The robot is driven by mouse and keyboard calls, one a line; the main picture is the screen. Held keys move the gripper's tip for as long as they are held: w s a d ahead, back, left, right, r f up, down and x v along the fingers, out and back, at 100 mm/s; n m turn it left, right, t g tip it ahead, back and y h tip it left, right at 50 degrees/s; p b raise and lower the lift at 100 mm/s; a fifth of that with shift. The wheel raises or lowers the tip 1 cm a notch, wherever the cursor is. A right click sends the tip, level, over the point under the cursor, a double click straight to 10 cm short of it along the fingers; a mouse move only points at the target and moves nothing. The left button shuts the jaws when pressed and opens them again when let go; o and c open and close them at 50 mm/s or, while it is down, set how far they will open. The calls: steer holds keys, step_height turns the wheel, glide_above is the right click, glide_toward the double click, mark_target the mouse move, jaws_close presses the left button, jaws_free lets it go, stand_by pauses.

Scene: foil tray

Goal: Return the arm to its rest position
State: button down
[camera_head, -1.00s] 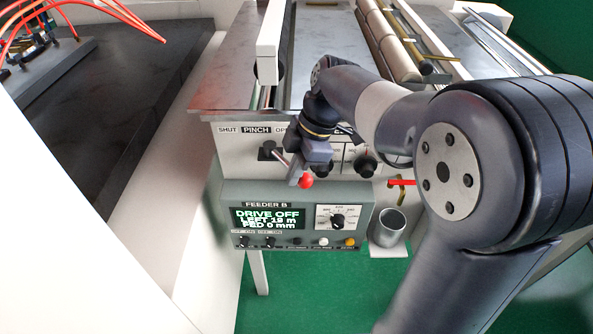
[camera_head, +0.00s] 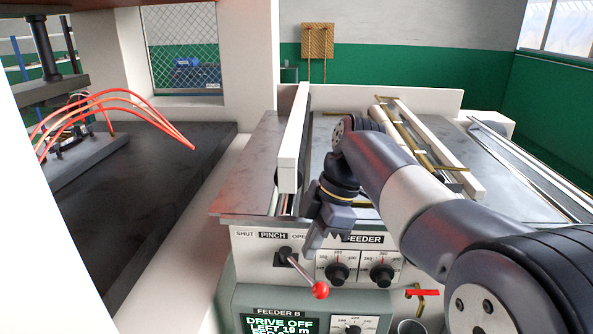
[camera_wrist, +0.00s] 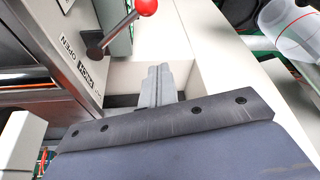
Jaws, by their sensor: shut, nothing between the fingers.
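My gripper (camera_head: 316,243) hangs in front of the feeder's front edge, fingers pointing down, shut and empty. In the wrist view its grey fingers (camera_wrist: 156,84) lie together with nothing between them. The pinch lever (camera_head: 303,273), with a red ball knob (camera_head: 320,289), sticks out of the panel below the gripper and looks apart from it. The red knob also shows at the top of the wrist view (camera_wrist: 146,6). My arm reaches in from the lower right, bent over the feeder.
The feeder's front panel (camera_head: 263,275) carries dials and the FEEDER B display (camera_head: 280,326), reading DRIVE OFF. A white upright bar (camera_head: 290,150) stands left of the gripper. A press with red hoses (camera_head: 120,100) is at the left.

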mark_target(313, 289)
steer(key=f, duration=1)
steer(key=shift+w+d+f+b, duration=0.1)
steer(key=shift+d+b, duration=0.15)
steer(key=shift+b, duration=0.05)
steer(key=shift+a, duration=0.1)
steer(key=shift+a, duration=0.1)
